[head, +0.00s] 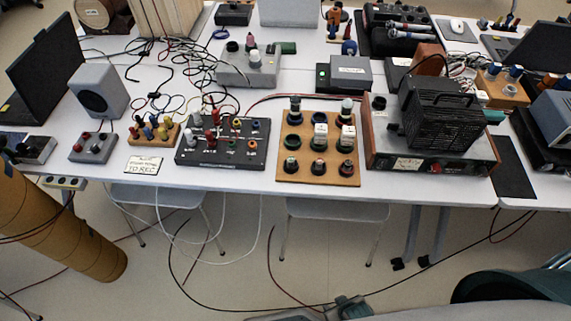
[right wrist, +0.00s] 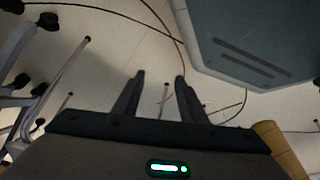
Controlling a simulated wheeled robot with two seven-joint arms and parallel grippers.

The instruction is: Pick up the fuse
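A wooden board (head: 290,178) near the front edge of the table carries several dark, round fuse-like parts, some with white tops. One with a white top (head: 347,138) stands on its right side. I cannot tell which one is the fuse. My right gripper (right wrist: 160,78) is open and empty in the right wrist view, with its two dark fingers apart over the floor. In the head view only a small part of it shows at the bottom edge, in front of the table and well away from the board. My left gripper is not in view.
A black panel with knobs (head: 222,155) stands left of the board, and a meter box with a black caged unit (head: 440,115) stands right. Chairs (head: 337,210) are under the table's front edge. Cables lie on the floor. A brown tube (head: 65,225) is at the left.

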